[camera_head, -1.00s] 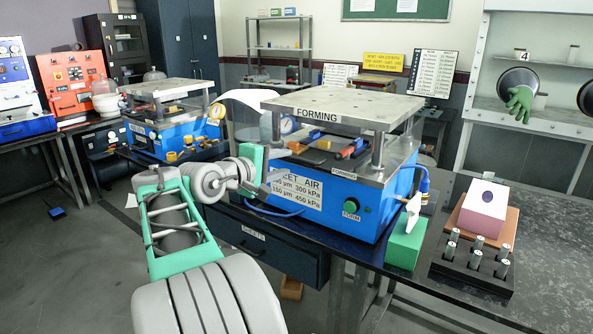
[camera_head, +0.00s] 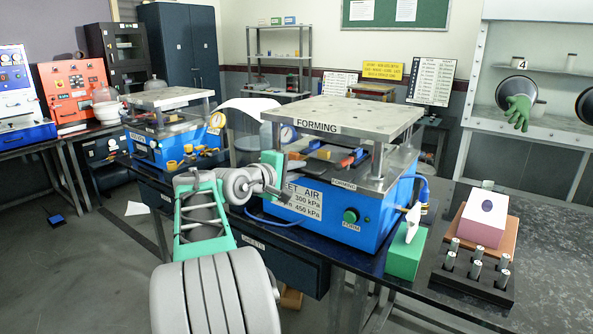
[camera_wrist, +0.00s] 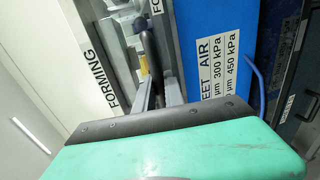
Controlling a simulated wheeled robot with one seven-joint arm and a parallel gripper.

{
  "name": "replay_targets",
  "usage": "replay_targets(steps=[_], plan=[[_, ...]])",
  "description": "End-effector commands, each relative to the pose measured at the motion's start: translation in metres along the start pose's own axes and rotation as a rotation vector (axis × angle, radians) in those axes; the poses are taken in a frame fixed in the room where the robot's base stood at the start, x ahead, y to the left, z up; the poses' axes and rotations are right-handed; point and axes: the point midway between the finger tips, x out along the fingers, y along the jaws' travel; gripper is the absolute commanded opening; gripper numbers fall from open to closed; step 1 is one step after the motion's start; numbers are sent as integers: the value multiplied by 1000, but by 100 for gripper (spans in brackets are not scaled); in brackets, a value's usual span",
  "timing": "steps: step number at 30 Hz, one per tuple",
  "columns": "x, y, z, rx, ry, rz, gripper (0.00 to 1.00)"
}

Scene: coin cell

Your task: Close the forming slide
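The forming press (camera_head: 370,210) is a blue box with a grey top plate on posts, marked FORMING. Its slide area (camera_head: 345,157), with small red and blue parts, shows between the box and the top plate. My gripper (camera_head: 285,192) is at the press's front left, close to its face, above the air label. My green gripper body hides part of the press.
A green block (camera_head: 405,252) stands right of the press, then a rack of metal cylinders (camera_head: 472,277) and a pink box (camera_head: 483,222). A second blue press (camera_head: 170,140) stands at the back left.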

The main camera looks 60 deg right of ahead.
Motion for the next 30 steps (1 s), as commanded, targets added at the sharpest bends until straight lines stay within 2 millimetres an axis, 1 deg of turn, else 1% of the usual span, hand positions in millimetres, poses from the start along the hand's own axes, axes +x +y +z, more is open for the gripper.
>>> replay_targets(steps=[1,3,4,30], plan=[[0,0,0,0,0,0,7],[0,0,0,0,0,0,1],[0,0,0,0,0,0,0],[0,0,0,0,0,0,0]])
